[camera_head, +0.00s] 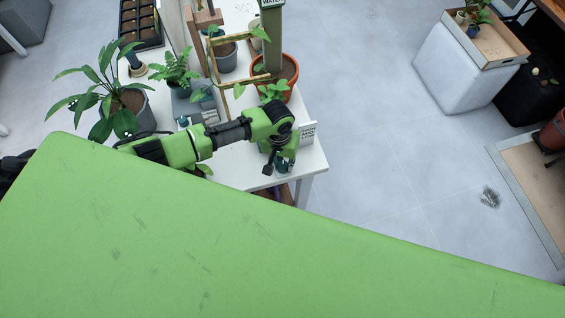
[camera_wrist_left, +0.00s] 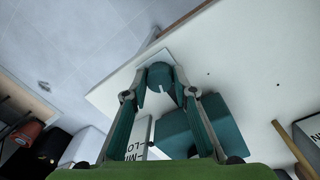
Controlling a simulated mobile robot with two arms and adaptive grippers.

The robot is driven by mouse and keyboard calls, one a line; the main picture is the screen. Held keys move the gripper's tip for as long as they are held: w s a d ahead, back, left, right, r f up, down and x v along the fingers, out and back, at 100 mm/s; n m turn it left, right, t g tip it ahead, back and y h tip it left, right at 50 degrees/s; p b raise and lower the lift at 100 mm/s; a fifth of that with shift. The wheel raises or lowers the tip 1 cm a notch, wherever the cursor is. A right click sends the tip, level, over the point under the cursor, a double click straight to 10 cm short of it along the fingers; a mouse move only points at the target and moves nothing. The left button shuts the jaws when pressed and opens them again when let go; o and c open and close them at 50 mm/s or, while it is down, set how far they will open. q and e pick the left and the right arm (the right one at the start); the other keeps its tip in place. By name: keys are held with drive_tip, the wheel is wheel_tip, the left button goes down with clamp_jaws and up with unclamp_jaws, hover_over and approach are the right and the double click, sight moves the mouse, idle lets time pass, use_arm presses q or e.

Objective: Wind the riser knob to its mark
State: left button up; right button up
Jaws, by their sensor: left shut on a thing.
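The riser knob (camera_wrist_left: 160,74) is a round teal knob with a pale line on its face, seen in the left wrist view. My left gripper (camera_wrist_left: 161,82) is shut on it, one finger on each side. A teal block (camera_wrist_left: 196,128) lies close behind the knob. In the head view my left gripper (camera_head: 281,164) reaches down at the front right corner of the white table (camera_head: 240,174), and the arm and fingers mostly hide the knob. I cannot make out a mark for the knob. My right gripper is not in view.
A white lettered card (camera_head: 307,134) stands right beside the gripper; the card also shows in the wrist view (camera_wrist_left: 138,138). Behind are a terracotta pot (camera_head: 291,83), a wooden frame (camera_head: 212,62) and several potted plants. The floor (camera_head: 380,170) right of the table is open.

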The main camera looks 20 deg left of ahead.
use_arm(q)
drive_tip(key=m, duration=0.4)
drive_tip(key=shift+m, duration=0.3)
drive_tip(key=m, duration=0.3)
drive_tip(key=shift+w+m, duration=0.1)
drive_tip(key=shift+m, duration=0.2)
drive_tip(key=m, duration=0.4)
drive_tip(key=shift+m+g, duration=0.3)
drive_tip(key=m, duration=0.3)
drive_tip(key=shift+m+b, duration=0.3)
drive_tip(key=m, duration=0.4)
drive_tip(key=shift+w+m+y+b, duration=0.1)
drive_tip(key=shift+m+y+b, duration=0.2)
drive_tip(key=shift+y, duration=0.1)
drive_tip(key=m, duration=0.3)
drive_tip(key=shift+m+b, duration=0.3)
drive_tip(key=shift+b, duration=0.05)
drive_tip(key=m, duration=0.3)
drive_tip(key=shift+d+m+b, duration=0.1)
drive_tip(key=shift+m+b, duration=0.5)
drive_tip(key=shift+m, duration=1.5)
